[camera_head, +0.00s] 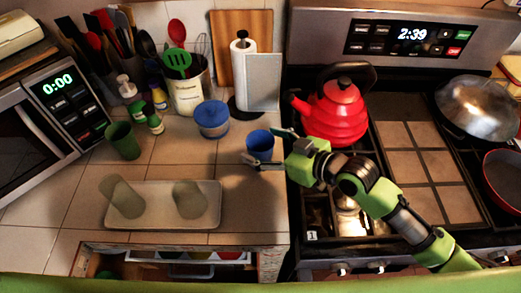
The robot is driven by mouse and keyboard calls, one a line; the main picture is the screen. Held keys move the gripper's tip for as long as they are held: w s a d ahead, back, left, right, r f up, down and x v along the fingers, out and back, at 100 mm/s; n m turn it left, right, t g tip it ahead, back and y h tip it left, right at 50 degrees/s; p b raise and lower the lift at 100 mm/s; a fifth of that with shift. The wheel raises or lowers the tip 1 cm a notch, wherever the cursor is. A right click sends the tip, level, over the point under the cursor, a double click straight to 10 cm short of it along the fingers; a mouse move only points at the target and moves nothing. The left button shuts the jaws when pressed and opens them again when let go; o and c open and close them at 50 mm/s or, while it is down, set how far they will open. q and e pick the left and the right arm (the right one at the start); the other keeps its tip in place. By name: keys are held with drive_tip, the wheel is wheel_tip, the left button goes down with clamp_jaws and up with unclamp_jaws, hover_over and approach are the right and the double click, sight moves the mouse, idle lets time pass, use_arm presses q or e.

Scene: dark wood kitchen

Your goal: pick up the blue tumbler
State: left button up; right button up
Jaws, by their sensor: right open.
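The blue tumbler (259,141) stands upright on the tiled counter, just left of the stove. My right gripper (263,149) reaches in from the right with its fingers spread. One finger is at the tumbler's far right side and the other at its near side. The tumbler's lower part is partly hidden by the near finger. I cannot tell whether either finger touches it. My left gripper is not in view.
A blue-lidded bowl (212,117) stands left of the tumbler, and a paper towel holder (244,75) is behind it. A red kettle (334,116) sits on the stove close behind my right arm. A tray (142,222) and green cup (123,140) are left.

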drive_tip(key=shift+x, duration=0.8)
drive_tip(key=c, duration=1.2)
drive_tip(key=shift+c, duration=0.2)
drive_tip(key=shift+r, duration=0.15)
